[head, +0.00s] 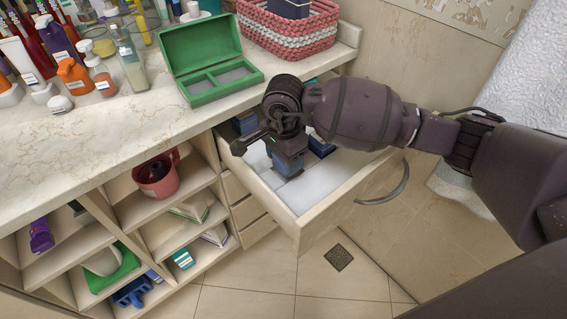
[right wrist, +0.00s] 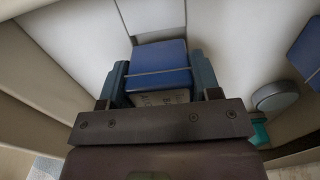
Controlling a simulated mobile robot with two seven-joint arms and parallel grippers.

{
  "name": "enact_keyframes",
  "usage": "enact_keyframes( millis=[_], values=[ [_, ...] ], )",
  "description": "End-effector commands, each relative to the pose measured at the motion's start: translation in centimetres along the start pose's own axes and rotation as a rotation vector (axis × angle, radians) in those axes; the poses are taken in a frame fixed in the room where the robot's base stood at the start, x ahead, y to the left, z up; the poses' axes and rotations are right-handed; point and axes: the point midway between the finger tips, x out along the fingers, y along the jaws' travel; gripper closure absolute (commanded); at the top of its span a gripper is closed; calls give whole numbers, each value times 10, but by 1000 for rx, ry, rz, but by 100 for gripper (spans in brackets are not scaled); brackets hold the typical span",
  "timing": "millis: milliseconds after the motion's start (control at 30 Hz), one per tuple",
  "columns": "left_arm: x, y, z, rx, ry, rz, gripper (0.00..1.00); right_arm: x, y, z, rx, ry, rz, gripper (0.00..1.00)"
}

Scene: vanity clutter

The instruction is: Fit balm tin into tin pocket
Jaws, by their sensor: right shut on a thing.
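My right gripper (head: 285,148) reaches down into the open drawer (head: 328,228). Its fingers (right wrist: 162,78) are shut on a blue box (right wrist: 160,62) with a pale lower side and a seam across it. The blue box also shows under the gripper in the head view (head: 288,164). I cannot tell whether this blue box is the balm tin. A round grey lidded thing (right wrist: 274,96) lies to the right in the wrist view. An open green case (head: 201,88) with two grey-floored pockets stands on the counter. My left gripper is not in view.
A pink woven basket (head: 289,35) stands behind the green case. Several bottles (head: 75,76) crowd the counter's left. Another blue thing (right wrist: 306,48) lies at the right in the wrist view. The drawer walls are close around my gripper; the counter before the green case is clear.

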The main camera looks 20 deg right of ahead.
Motion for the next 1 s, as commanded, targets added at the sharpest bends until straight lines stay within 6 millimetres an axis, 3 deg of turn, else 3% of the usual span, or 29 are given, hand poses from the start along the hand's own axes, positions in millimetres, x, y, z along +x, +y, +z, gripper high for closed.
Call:
enact_keyframes(
  millis=[33,133,400,1000],
  values=[
    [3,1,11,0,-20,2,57,19,1,2,-3,-6,12,73],
    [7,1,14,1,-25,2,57,28,1,4,-6,-5,9,73],
    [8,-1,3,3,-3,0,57,24,0,4,-6,-1,1,73],
    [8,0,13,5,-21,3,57,42,1,4,-5,-1,8,73]
  ],
)
